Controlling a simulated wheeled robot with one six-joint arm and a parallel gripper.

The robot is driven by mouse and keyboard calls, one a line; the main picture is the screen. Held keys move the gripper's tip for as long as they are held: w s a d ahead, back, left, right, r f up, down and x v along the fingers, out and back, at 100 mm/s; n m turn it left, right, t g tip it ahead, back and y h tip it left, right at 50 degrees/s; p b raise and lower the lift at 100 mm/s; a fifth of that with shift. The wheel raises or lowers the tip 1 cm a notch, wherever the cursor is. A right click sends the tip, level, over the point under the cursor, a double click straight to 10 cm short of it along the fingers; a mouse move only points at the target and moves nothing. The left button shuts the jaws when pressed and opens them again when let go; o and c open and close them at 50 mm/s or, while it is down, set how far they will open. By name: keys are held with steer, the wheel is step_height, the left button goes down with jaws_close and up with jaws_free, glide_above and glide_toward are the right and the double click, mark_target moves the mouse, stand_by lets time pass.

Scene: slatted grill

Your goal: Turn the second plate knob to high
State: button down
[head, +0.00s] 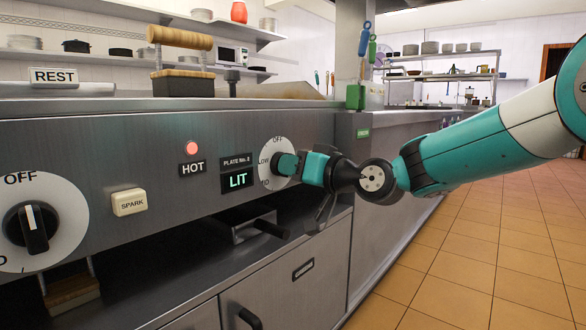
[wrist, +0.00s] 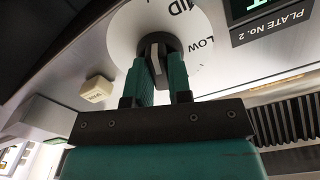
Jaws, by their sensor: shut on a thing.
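The second plate's knob (wrist: 155,48) is black with a pale line and sits on a white dial (wrist: 120,35). In the wrist view, MID and LOW show on the dial. My gripper (wrist: 160,72) is shut on the knob, one teal finger on each side. In the head view, the dial (head: 275,147) shows OFF at its top and LOW at its left, and my gripper (head: 287,164) hides the knob. I cannot tell for sure which mark the knob points to. The plate No. 2 display (head: 237,181) reads LIT.
A red lamp (head: 191,148) glows above a HOT label. A SPARK button (head: 129,202) and another knob (head: 33,228), near OFF, are to the left. A handle (head: 250,227) juts out below the panel. The tiled floor (head: 470,250) at right is clear.

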steer(key=shift+f, duration=0.1)
steer(key=c, duration=1)
jaws_free()
steer(key=shift+c, duration=0.2)
steer(key=p+v, duration=0.1)
steer(key=v, duration=1.6)
steer(key=shift+s, duration=0.2)
steer(key=shift+d, duration=0.1)
